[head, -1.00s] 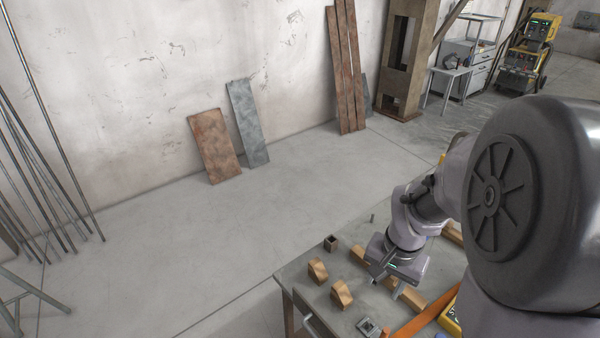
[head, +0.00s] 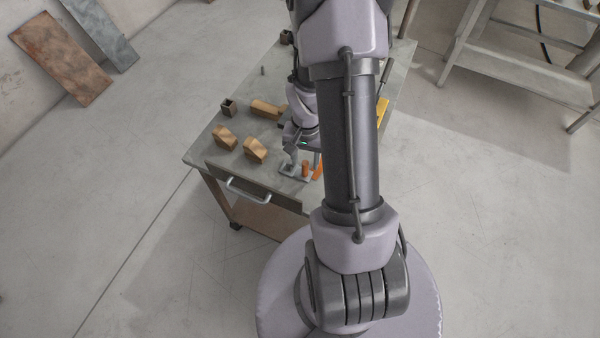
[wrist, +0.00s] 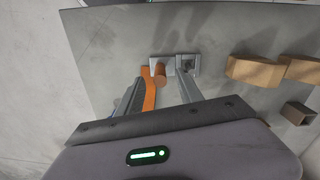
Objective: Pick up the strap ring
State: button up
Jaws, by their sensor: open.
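An orange curved strap piece (wrist: 149,92) lies on the worktable, and it shows in part in the head view (head: 318,168). A short orange-brown upright piece (wrist: 160,70) stands beside it, also in the head view (head: 305,169). I take these orange parts to be the strap ring, but cannot make out a full loop. My gripper (wrist: 161,80) is open and points down at the table, with the orange parts showing between its two fingers. In the head view my gripper (head: 292,151) is just above the table's near part. Whether the fingers touch anything is unclear.
A grey metal plate with a fitting (wrist: 188,63) lies right by the orange parts. Wooden blocks (head: 224,138) and a dark square tube (head: 228,107) stand to the left on the worktable (head: 205,152). A yellow thing (head: 383,108) lies behind my arm. The table's front edge is close.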

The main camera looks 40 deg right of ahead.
aim_at(302, 172)
notch_tip(302, 172, down, 3)
jog(key=shift+r+b, duration=0.1)
jog(key=shift+b, duration=0.2)
jog(key=shift+r, duration=0.1)
jog(key=shift+c, duration=0.6)
grip_shut()
